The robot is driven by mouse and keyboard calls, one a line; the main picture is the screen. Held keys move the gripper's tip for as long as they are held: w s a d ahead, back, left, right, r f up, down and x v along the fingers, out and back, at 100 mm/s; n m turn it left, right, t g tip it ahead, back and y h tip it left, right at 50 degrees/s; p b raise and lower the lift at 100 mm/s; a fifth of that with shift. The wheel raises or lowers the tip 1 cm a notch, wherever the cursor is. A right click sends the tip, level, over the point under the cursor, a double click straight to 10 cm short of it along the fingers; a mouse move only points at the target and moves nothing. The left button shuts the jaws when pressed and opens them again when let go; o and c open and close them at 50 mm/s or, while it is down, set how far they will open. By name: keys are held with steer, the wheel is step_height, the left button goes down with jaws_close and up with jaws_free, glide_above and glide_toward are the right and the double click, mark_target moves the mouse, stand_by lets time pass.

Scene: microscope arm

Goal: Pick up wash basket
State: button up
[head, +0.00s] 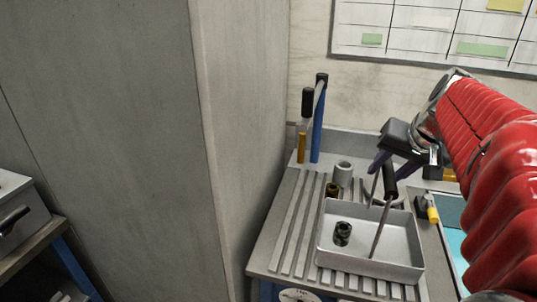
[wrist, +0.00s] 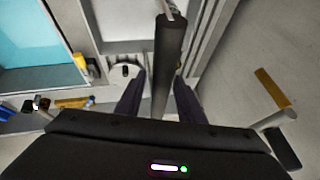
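The wash basket (head: 391,267) is a shallow light-grey tray with thin metal rods rising to a black handle grip (head: 390,181). It stands on a ribbed draining surface with a small dark cylinder (head: 343,233) inside. My gripper (head: 385,165), with purple fingers, is at the black grip from above. In the wrist view the black grip (wrist: 169,60) runs between the two fingers (wrist: 157,88). The fingers are apart, with a visible gap on the left side of the grip. The right finger lies close to the grip; contact cannot be told.
Blue-handled and yellow-handled tools (head: 318,120) stand at the back left. A tall grey panel (head: 235,150) borders the bench's left. A blue-filled basin (head: 452,212) lies at right.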

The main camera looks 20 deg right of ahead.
jaws_close()
stand_by(1.1)
